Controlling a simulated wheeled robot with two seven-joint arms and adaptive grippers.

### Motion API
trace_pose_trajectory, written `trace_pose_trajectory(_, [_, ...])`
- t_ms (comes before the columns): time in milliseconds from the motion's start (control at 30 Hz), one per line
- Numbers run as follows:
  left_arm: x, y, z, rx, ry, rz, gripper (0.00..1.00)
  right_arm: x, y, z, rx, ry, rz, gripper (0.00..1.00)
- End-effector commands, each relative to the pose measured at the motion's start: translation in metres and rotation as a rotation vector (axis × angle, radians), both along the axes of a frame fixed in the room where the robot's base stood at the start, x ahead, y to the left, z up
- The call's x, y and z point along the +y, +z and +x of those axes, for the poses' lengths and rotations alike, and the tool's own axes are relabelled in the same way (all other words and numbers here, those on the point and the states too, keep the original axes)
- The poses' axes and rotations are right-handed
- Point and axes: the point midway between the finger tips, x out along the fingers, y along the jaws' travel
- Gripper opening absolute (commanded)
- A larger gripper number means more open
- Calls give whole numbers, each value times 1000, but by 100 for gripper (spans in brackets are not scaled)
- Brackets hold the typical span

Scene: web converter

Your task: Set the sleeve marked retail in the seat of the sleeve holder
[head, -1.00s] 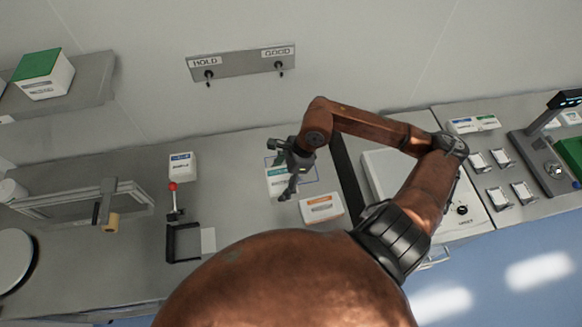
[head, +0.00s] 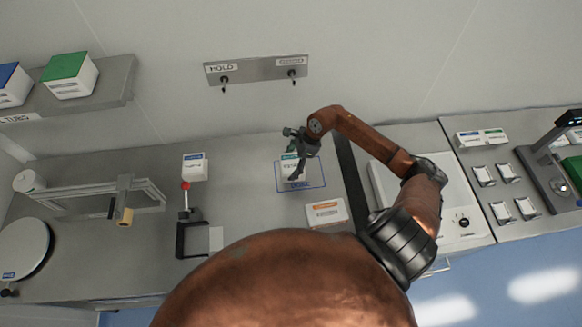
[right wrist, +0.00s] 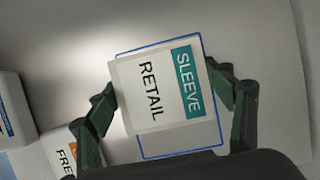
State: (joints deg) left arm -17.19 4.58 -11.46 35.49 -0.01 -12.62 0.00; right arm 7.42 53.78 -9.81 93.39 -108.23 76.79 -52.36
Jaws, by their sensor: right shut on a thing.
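The sleeve marked RETAIL (right wrist: 150,90) is a white block with a teal SLEEVE band; it also shows in the head view (head: 293,170). My right gripper (right wrist: 166,88) is shut on it, one finger at each side. The sleeve is over a blue-outlined rectangle (head: 316,187) on the table and offset from it; whether it is clear of the surface is hard to tell. A black bracket with a red-knobbed lever (head: 186,186) and a pale plate stands to the left; I cannot tell whether this is the sleeve holder. My left gripper is not in view.
An orange-labelled white block (head: 325,212) lies close by the outline, and a blue-labelled block (head: 195,167) is behind the bracket. A dark strip (head: 350,180) crosses the table on the right. The table between bracket and outline is clear.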

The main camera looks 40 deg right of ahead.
Motion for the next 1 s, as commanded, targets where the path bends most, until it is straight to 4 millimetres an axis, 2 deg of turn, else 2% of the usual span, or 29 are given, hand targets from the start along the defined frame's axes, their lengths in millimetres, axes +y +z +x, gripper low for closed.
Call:
trace_pose_trajectory(100, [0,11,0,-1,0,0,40,1,-16,-1,5,-1,6,56])
trace_pose_trajectory(233, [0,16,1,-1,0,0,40,0,-28,0,1,-1,3,56])
trace_pose_trajectory(633, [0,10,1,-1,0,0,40,-1,-36,0,1,0,0,56])
trace_pose_trajectory(667, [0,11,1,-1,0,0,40,0,-35,0,1,0,0,76])
trace_pose_trajectory(900, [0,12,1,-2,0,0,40,0,-34,0,1,0,0,92])
trace_pose_trajectory(1000, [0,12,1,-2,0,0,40,0,-34,0,1,0,0,92])
